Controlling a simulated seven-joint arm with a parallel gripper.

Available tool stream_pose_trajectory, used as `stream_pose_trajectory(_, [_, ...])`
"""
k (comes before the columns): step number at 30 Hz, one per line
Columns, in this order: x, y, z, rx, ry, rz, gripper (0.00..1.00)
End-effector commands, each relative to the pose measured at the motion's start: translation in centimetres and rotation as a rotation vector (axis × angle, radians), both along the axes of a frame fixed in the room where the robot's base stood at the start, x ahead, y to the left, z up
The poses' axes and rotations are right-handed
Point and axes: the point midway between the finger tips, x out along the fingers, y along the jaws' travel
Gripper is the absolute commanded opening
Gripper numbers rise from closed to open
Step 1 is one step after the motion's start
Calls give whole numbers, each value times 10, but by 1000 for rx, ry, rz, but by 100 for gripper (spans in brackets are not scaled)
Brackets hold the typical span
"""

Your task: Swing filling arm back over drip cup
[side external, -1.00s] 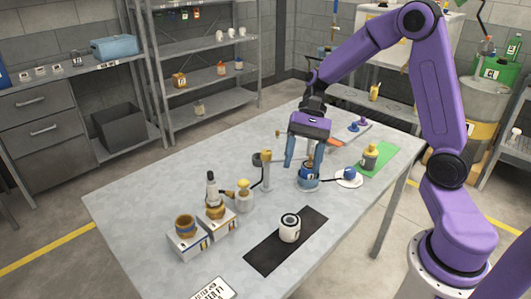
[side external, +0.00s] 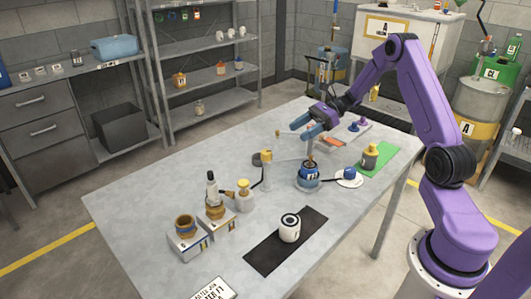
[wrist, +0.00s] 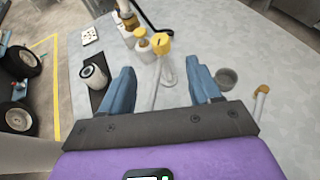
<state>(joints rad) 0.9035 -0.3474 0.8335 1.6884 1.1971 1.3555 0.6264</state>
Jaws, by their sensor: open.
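A pale post (side external: 266,172) with a yellow cap stands mid-table. A thin pale arm (side external: 289,160) seems to run from it to the right, towards a blue pot (side external: 309,178) with a brown stem upright in it. The post also shows in the wrist view (wrist: 163,45), with a pale bar reaching down between my fingers. A dark round cup (side external: 257,159), probably the drip cup, sits just behind the post; it is right of my fingers in the wrist view (wrist: 227,77). My gripper (side external: 301,129) is open and empty, tilted above the table behind the blue pot.
A white canister (side external: 290,228) stands on a black mat (side external: 262,256). A yellow-topped bottle (side external: 243,194) and boxes with brown reels (side external: 186,228) stand left. The left rear table is clear.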

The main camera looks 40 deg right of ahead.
Motion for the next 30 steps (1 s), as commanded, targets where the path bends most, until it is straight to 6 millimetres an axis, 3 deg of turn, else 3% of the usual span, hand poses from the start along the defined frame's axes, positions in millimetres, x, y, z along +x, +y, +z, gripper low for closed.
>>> stream_pose_trajectory(18, [38, 99, -44, -2, 1, 5, 63])
stream_pose_trajectory(30, [47, 120, -53, -2, -1, 2, 63])
